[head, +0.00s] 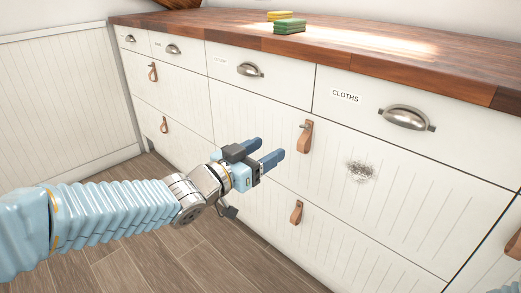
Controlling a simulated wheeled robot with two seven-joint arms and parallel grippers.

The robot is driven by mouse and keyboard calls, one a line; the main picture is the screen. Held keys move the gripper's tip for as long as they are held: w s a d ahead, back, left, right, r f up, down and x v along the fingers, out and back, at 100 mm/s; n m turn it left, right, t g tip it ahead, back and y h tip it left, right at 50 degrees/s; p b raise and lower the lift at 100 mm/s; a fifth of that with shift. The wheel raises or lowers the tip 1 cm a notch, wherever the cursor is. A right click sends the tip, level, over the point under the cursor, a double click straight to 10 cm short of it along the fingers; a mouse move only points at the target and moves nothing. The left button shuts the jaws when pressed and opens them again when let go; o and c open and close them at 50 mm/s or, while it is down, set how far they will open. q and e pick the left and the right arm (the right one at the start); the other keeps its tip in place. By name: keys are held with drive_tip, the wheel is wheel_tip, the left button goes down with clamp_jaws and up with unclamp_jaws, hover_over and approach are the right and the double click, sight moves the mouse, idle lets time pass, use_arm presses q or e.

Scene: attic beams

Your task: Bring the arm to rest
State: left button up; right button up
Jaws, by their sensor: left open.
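My left arm comes in from the left, stretched out over the floor. My left gripper (270,154) is open and empty, with its two blue fingers pointing right toward the white cabinet front. It is in front of the panels below the drawers, left of a leather pull (305,137). I cannot tell whether the fingertips touch the front. My right gripper is not in view.
A white cabinet (415,190) with metal cup handles has a drawer labelled CLOTHS (345,95). A dark smudge (360,171) marks its front. Yellow and green sponges (288,25) lie stacked on the wooden worktop (220,24). The wooden floor (150,255) is clear.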

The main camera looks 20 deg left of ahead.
use_arm(q)
drive_tip(key=shift+s+a, duration=0.15)
drive_tip(key=shift+s, duration=0.25)
drive_tip(key=shift+f, duration=0.1)
drive_tip(key=w+d+f+n+g+y+p, duration=0.1)
drive_tip(key=w+d+f+n+g+p, duration=0.2)
drive_tip(key=f, duration=0.8)
drive_tip(key=d+f+n+g+y+p, duration=0.15)
drive_tip(key=f+g, duration=0.25)
drive_tip(key=f, duration=0.7)
drive_tip(key=s+d+f+g+p, duration=0.2)
drive_tip(key=s+d+f+g, duration=0.1)
drive_tip(key=s+f, duration=0.6)
drive_tip(key=s+d+f+n+g+p, duration=0.1)
drive_tip(key=s+d+f+g+p, duration=0.1)
drive_tip(key=s+f+g, duration=0.4)
drive_tip(key=s+d+f, duration=0.1)
drive_tip(key=s+f, duration=0.2)
drive_tip(key=f, duration=0.2)
drive_tip(key=shift+f, duration=0.15)
